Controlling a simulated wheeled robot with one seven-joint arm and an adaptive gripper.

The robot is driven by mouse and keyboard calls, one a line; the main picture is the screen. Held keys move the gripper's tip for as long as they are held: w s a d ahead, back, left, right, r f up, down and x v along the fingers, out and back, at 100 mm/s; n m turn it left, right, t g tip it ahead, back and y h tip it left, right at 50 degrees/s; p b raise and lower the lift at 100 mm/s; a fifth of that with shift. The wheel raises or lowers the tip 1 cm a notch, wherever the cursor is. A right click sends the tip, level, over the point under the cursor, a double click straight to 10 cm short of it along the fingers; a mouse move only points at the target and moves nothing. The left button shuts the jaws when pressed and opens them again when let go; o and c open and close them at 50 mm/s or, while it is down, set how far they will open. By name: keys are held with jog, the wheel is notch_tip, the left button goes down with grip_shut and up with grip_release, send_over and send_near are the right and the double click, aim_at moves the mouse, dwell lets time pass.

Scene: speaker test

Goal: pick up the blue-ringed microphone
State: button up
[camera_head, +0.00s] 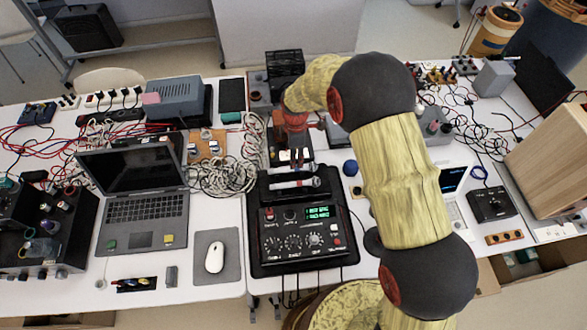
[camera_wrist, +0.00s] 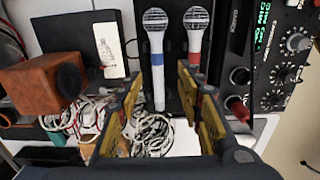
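The blue-ringed microphone (camera_wrist: 156,54) lies on a dark tray, its pale mesh head at the top of the wrist view and its handle running down. The red-ringed microphone (camera_wrist: 195,48) lies parallel on its right. My gripper (camera_wrist: 160,82) is open and empty, its yellow-padded fingers either side of the blue-ringed handle in the picture; the right finger overlaps the red-ringed handle. Contact cannot be told. In the head view my gripper (camera_head: 297,157) points down just above the tray's back edge. Two pale microphones show there, but their rings are too small to make out clearly.
A black control unit (camera_head: 298,240) with knobs and a green display adjoins the tray. Coiled cables (camera_head: 222,178) and a laptop (camera_head: 145,208) are on the left. A blue ball (camera_head: 350,168) lies right of the tray. An orange-brown box (camera_wrist: 38,88) stands left in the wrist view.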

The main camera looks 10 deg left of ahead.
jog(key=f, duration=0.7)
jog(key=shift+w+a+f+b, duration=0.15)
jog(key=shift+a+f+b, duration=0.15)
jog(key=shift+f+b, duration=0.05)
jog(key=c, duration=0.4)
grip_shut()
